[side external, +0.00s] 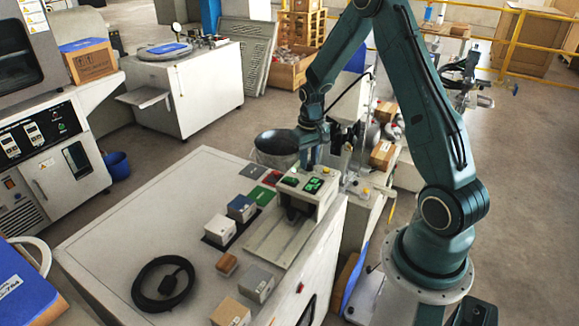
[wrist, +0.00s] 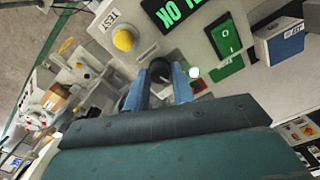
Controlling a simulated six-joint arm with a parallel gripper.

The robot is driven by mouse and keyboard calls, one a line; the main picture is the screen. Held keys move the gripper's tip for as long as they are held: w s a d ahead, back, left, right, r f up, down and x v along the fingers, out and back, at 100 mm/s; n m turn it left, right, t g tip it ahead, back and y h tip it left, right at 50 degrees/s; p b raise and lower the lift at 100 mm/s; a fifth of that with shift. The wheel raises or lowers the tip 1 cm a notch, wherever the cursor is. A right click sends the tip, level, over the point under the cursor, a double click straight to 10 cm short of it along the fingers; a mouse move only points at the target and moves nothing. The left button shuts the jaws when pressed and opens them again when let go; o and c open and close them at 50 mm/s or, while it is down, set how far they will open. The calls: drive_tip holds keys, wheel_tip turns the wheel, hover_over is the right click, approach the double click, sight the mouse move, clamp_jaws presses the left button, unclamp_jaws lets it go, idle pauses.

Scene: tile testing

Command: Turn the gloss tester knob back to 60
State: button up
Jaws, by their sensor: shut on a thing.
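The gloss tester (side external: 325,203) is a pale bench unit with green-lit displays, standing at the right end of the white worktop. Its dark round knob (wrist: 160,68) shows in the wrist view between my two blue fingers. My gripper (wrist: 161,80) is shut on the knob; it also shows over the back of the tester in the side view (side external: 312,158). The fingers hide part of the knob, and I cannot read its pointer or scale. A yellow button (wrist: 124,40) by a TEST label sits left of the knob. A green display (wrist: 178,14) reads OK.
A green rocker switch (wrist: 225,38) lies right of the knob. Several small blocks, among them a blue-topped one (side external: 241,208), stand left of the tester. A black cable coil (side external: 163,283) lies on the worktop (side external: 130,228), with bare surface behind it.

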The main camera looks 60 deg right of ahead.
sight(309, 162)
drive_tip(key=m, duration=0.4)
drive_tip(key=shift+m, duration=2)
drive_tip(key=o, duration=1)
drive_tip(key=shift+r, duration=0.1)
wheel_tip(309, 162, up, 14)
drive_tip(key=shift+f, duration=0.1)
